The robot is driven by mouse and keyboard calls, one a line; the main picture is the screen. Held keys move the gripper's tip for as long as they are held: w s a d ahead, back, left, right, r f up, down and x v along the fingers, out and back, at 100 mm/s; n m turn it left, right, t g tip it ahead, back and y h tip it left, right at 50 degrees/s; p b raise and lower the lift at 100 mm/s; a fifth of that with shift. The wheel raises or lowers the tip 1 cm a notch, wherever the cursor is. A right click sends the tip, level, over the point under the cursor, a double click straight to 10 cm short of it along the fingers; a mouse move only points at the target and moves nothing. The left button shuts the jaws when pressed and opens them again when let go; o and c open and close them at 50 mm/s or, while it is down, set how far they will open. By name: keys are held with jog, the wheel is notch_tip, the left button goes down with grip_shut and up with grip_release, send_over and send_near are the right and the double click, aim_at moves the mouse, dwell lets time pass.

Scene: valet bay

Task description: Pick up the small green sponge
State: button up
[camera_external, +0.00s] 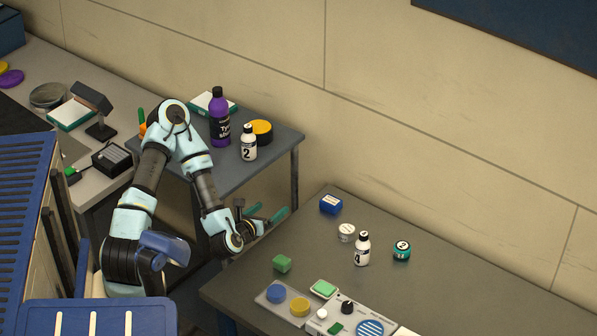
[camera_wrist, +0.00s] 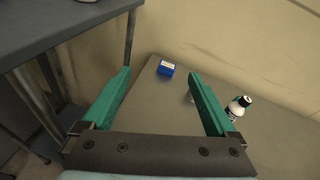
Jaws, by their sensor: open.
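A small green block (camera_external: 282,263), which looks like the sponge, sits on the grey table near its left edge in the external view. It does not show in the wrist view. My gripper (camera_external: 268,214) is above the table's back left part, behind the green block and apart from it. In the wrist view my gripper (camera_wrist: 160,90) has its two teal fingers spread wide with nothing between them at the tips.
The grey table (camera_external: 470,285) holds a blue box (camera_external: 331,204), a white jar (camera_external: 346,232), a bottle marked 4 (camera_external: 363,249), a teal jar (camera_external: 401,251) and a tray (camera_external: 268,298) with round pads. A purple bottle (camera_external: 219,118) stands on the side table. The right of the grey table is clear.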

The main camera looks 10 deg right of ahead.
aim_at(280, 260)
jog(key=s+f+m+g, duration=0.1)
jog(key=s+f, duration=0.1)
jog(key=f, duration=0.2)
jog(key=s+f+m+g, duration=0.1)
jog(key=s+f, duration=0.1)
jog(key=f, duration=0.2)
jog(key=s+f+m+g+b, duration=0.1)
jog(key=s+f+m, duration=0.1)
jog(key=f, duration=0.3)
jog(key=shift+s+g, duration=0.4)
jog(key=shift+s, duration=0.2)
jog(key=shift+f, duration=0.4)
jog(key=shift+w+d+f+b, duration=0.15)
jog(key=shift+d+f+b, duration=0.1)
jog(key=shift+b, duration=0.3)
jog(key=shift+r+b+x, duration=0.2)
jog(key=shift+b+x, duration=0.1)
jog(key=shift+x, duration=1.7)
jog(key=c, duration=1.4)
